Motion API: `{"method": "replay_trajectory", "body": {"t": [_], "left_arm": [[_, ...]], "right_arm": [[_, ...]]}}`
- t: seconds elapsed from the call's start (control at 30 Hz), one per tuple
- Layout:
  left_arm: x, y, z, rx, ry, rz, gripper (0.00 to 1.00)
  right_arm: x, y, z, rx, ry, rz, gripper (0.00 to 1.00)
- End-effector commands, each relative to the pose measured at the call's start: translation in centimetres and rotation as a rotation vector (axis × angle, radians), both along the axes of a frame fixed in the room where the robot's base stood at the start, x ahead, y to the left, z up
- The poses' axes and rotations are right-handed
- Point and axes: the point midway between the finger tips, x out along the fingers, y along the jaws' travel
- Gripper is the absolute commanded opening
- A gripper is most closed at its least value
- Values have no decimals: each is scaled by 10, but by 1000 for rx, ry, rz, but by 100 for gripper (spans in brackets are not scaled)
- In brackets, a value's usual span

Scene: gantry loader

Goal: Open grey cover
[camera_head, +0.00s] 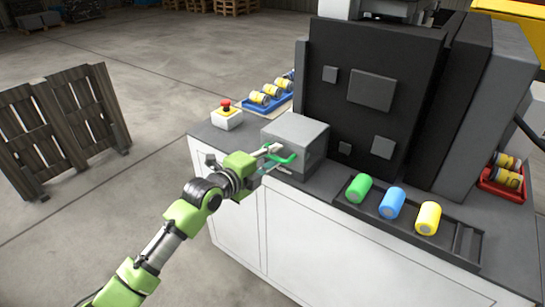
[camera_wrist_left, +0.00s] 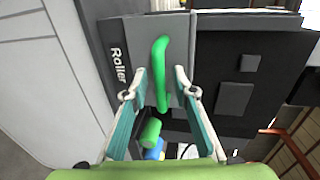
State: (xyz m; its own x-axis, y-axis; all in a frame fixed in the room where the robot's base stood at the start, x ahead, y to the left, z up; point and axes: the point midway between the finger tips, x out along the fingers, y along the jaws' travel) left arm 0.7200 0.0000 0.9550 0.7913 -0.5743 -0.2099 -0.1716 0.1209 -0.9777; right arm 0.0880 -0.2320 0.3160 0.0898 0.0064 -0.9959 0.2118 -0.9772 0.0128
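The grey cover (camera_head: 307,133) is a grey box on the white machine's worktop, left of the dark upright panel. It appears closed. Its green handle (camera_head: 287,160) is on the side facing my left gripper. My left gripper (camera_head: 279,160) is open at the handle. In the left wrist view, the green handle (camera_wrist_left: 162,70) lies between the spread fingertips (camera_wrist_left: 161,74), with a gap on each side. The grey cover (camera_wrist_left: 177,33) is behind it, beside a strip lettered "Roller". I cannot tell how deep the handle sits between the fingers. My right gripper is not in view.
Green (camera_head: 359,188), blue (camera_head: 391,203) and yellow (camera_head: 428,218) cylinders lie in a dark tray to the right. A red emergency button (camera_head: 226,108) sits left of the cover, a blue tray (camera_head: 282,106) behind it. A red bin (camera_head: 491,186) is far right.

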Motion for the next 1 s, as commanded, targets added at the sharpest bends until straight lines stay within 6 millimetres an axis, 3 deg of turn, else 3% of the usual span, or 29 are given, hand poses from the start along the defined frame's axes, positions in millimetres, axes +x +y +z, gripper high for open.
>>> {"method": "replay_trajectory", "body": {"t": [0.03, 0.1, 0.37, 0.53, 0.67, 1.0], "left_arm": [[0, 0, 0, 0, 0, 0, 18], [0, 0, 0, 0, 0, 0, 0], [0, 1, 1, 2, 2, 0, 0], [-1, 1, 9, 17, 20, 0, 0], [-1, 2, 20, 41, 53, 0, 0], [-1, 3, 63, 153, 205, 2, 0]], "right_arm": [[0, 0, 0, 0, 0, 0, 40], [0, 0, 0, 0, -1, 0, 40], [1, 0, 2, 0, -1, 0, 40], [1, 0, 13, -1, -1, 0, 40], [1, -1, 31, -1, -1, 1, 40], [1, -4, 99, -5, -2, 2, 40]]}}
